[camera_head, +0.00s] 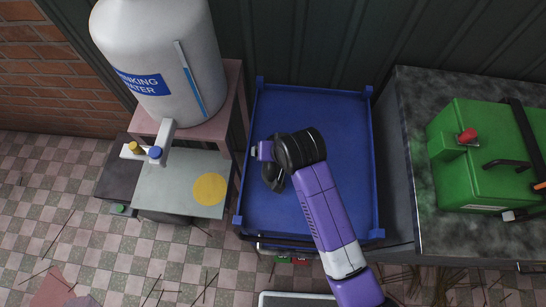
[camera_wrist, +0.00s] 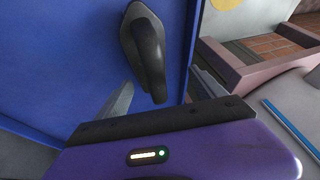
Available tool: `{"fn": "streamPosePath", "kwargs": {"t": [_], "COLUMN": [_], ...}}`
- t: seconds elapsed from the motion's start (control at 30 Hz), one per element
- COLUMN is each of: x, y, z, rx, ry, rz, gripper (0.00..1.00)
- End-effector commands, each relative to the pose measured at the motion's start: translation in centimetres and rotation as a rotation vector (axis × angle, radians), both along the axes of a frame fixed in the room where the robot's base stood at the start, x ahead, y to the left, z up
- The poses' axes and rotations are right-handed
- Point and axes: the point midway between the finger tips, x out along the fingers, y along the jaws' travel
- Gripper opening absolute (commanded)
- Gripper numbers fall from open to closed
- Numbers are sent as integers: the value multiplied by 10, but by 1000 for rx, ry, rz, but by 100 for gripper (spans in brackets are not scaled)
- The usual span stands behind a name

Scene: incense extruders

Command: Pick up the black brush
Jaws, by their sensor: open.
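The black brush (camera_wrist: 150,50) lies on the blue tray surface (camera_wrist: 75,50) in the wrist view, with a dark oval body and a raised curved handle. In the head view a dark shape that appears to be the brush (camera_head: 271,178) shows near the left side of the blue tray (camera_head: 335,115), partly hidden by my wrist. My gripper (camera_wrist: 160,90) is open, with a grey finger visible left of the handle's end. In the head view my gripper (camera_head: 263,151) is just above the brush in the picture. I cannot tell whether they touch.
The tray has raised blue rims and posts. A white water tank (camera_head: 165,45) on a pink stand (camera_head: 235,90) is at left, above a grey table (camera_head: 165,185) with a yellow disc (camera_head: 210,188). A green box (camera_head: 480,150) sits on a dark counter (camera_head: 420,90) at right.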

Motion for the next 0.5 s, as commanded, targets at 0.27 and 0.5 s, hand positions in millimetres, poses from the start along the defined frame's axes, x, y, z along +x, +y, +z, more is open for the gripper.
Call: {"fn": "streamPosePath", "kwargs": {"t": [0.27,0.5], "x": [-8,-14], "y": [-4,-9], "z": [24,28], "rx": [-187,-247], "ry": [326,412], "rz": [-33,-51], "gripper": [79,79]}}
